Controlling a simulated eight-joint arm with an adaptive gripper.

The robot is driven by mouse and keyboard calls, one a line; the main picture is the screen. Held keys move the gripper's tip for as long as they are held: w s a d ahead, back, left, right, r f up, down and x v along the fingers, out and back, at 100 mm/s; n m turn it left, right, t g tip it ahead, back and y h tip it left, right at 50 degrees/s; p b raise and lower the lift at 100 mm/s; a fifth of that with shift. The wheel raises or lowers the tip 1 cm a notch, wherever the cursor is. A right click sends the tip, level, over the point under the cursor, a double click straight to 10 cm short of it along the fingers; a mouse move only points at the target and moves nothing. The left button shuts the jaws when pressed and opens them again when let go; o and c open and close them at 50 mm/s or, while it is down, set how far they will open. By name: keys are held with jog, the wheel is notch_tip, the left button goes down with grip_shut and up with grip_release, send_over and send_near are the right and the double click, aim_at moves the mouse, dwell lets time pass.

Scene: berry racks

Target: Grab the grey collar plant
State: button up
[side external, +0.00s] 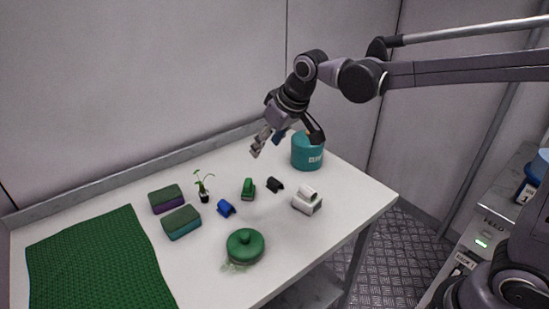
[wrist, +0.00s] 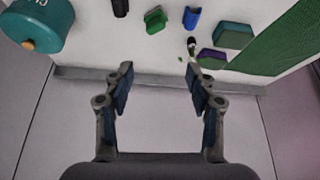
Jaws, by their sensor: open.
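A small plant (side external: 204,187) with thin green leaves and a dark base stands upright near the back of the table, beside the sponge-like blocks. In the wrist view the plant (wrist: 191,43) is small, near the top, right of centre; I cannot make out a grey collar. My gripper (side external: 284,143) hangs above the back of the table, right of the plant and apart from it. In the wrist view my gripper (wrist: 159,82) has its fingers spread wide with nothing between them. Pale green leaves (side external: 236,266) show partly under a round green lidded object (side external: 245,246).
A teal canister (side external: 307,153) stands close to the gripper. Green (side external: 248,190), blue (side external: 226,208), black (side external: 275,185) and white (side external: 307,203) clip-like pieces lie mid-table. Two two-tone blocks (side external: 181,222) sit left, beside a green mat (side external: 90,262). A wall runs behind the table.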

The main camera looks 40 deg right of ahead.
jog(key=w+a+f, duration=0.4)
jog(key=w+a, duration=0.1)
jog(key=w, duration=0.2)
jog(key=n+g, duration=0.1)
send_near(202, 187)
jog(key=shift+x, duration=5.6)
jog(key=shift+c, duration=0.3)
jog(key=c, duration=1)
